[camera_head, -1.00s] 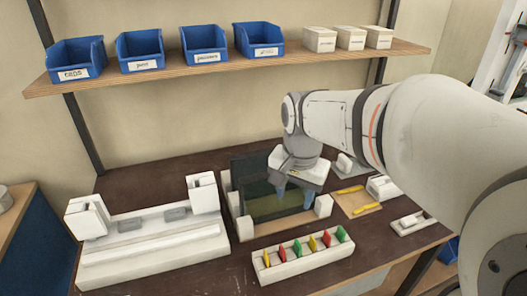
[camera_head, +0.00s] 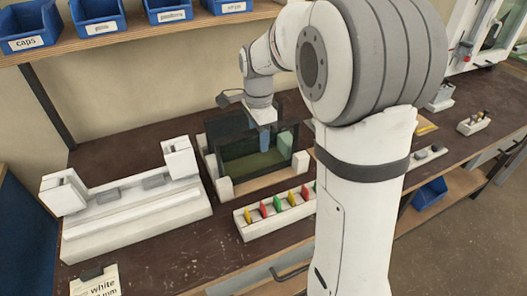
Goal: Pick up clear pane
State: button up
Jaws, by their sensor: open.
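A rack (camera_head: 226,187) with pale end blocks stands in the middle of the bench. Upright in it is a dark, see-through pane (camera_head: 225,135), with a greenish area (camera_head: 250,163) low down and a lighter green patch (camera_head: 286,143) at its right. I cannot tell for sure which of these is the clear pane. My gripper (camera_head: 265,146) points down at the rack, over the pane's right half, with its blue-grey fingers low. It is open. The gap between the fingers is too small to see, and I cannot tell whether the pane's edge lies between them.
A white clamp fixture (camera_head: 135,220) stands to the left. A white holder (camera_head: 268,229) with several coloured clips stands in front of the rack, partly hidden by my arm. Blue bins (camera_head: 97,12) line the shelf above. A label card (camera_head: 95,283) is at the front left.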

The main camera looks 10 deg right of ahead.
jog(key=shift+f, duration=0.9)
jog(key=shift+r, duration=0.1)
grip_shut()
